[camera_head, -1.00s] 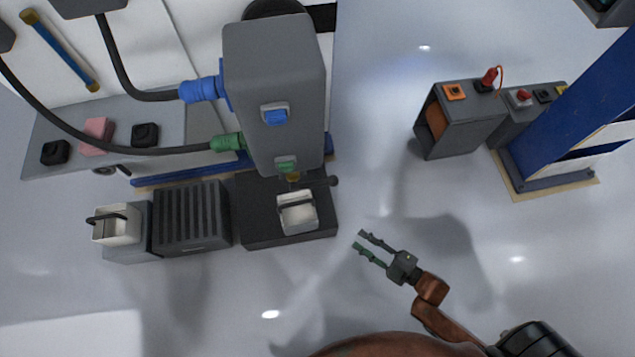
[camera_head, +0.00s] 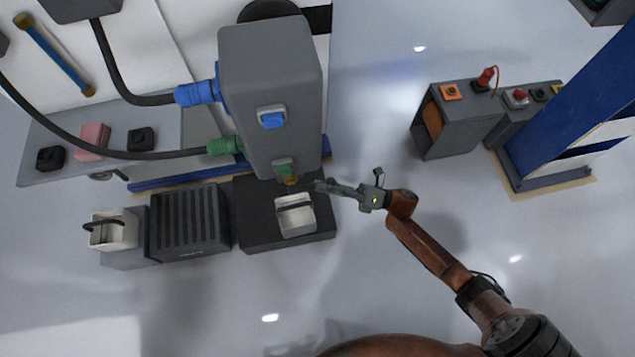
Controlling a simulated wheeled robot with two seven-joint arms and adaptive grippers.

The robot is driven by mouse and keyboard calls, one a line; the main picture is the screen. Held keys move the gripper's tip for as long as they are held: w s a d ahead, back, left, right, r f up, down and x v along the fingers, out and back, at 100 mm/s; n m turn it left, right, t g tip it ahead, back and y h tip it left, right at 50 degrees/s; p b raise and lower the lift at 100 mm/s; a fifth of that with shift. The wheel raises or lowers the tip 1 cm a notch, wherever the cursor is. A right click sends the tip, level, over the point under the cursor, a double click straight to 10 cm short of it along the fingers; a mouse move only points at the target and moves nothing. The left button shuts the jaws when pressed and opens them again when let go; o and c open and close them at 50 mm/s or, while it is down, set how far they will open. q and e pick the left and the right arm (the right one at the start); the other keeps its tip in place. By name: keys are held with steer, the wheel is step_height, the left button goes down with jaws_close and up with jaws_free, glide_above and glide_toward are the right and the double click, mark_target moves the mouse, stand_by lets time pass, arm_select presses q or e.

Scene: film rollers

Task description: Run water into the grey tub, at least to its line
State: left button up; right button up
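A light grey tub (camera_head: 296,222) with a dark handle across it sits on the black base, below the small brass spout (camera_head: 291,180) of the tall grey dispenser (camera_head: 268,75). No stream of water can be made out, and the tub's line and inside level are too small to read. My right gripper (camera_head: 322,186) points left, with its fingertips at the dark lever beside the spout. The fingers overlap in this view, so I cannot tell their gap or whether they touch the lever. My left gripper is not in view.
A second, cream tub (camera_head: 113,232) stands on a grey block at left, beside a ribbed dark box (camera_head: 190,222). Hoses run to the dispenser's blue and green fittings. A grey cabinet (camera_head: 468,130) and blue post stand at right. The floor in front is clear.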

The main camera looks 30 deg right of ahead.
steer(key=shift+x, duration=0.9)
steer(key=shift+c, duration=0.3)
jaws_close()
